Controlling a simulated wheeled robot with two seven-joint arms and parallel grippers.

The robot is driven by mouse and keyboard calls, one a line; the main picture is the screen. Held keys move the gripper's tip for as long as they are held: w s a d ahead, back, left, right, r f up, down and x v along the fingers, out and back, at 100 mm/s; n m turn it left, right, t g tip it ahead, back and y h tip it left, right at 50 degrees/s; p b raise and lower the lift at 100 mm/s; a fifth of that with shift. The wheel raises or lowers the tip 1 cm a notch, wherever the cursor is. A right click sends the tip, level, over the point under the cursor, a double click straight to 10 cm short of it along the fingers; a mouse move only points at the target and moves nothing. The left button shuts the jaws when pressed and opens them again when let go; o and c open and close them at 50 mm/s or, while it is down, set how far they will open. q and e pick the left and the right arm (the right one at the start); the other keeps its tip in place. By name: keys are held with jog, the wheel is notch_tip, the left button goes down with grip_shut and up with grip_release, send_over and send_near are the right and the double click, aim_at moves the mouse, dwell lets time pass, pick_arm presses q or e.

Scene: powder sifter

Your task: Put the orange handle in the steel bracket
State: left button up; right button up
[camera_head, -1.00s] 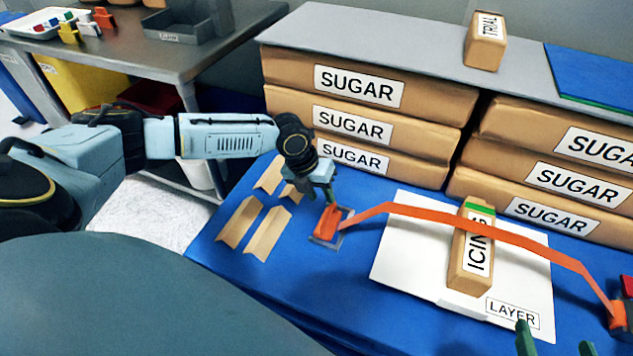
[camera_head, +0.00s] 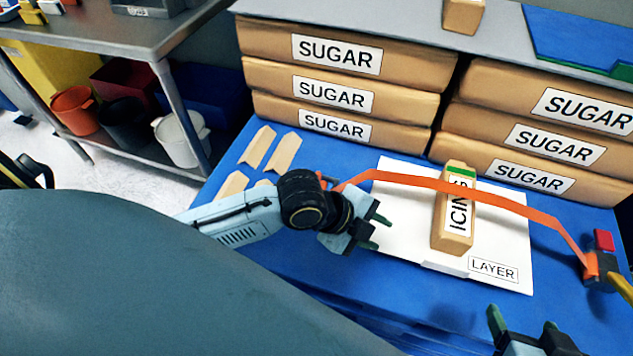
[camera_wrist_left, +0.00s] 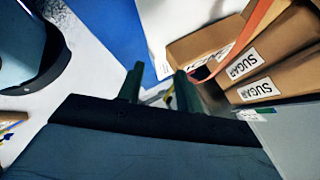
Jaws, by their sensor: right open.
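An orange strap (camera_head: 480,196) arches over the white layer sheet (camera_head: 400,215). Its left end runs down behind my left wrist, so the left orange handle and the steel bracket there are hidden. The strap's right end meets an orange piece (camera_head: 591,265) at a dark block with a red top (camera_head: 603,241). My left gripper (camera_head: 374,232) is open and empty, in front of the sheet's left edge; its parted green fingers also show in the left wrist view (camera_wrist_left: 158,88). My right gripper (camera_head: 522,326) is open and empty at the bottom right, in front of the sheet.
A tan ICING box (camera_head: 456,210) lies on the sheet under the strap. Stacked SUGAR boxes (camera_head: 330,95) stand behind. Tan folded pieces (camera_head: 270,150) lie at the left of the blue table (camera_head: 310,270). Its front middle is clear.

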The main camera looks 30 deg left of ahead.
pick_arm(q)
jog(key=s+a+r+n+t+y, duration=0.4)
jog(key=a+n, duration=0.5)
jog(key=n, duration=0.9)
jog(key=shift+s+a+r+y, duration=0.25)
jog(key=shift+s+r+y, duration=0.15)
jog(key=shift+s+r, duration=0.3)
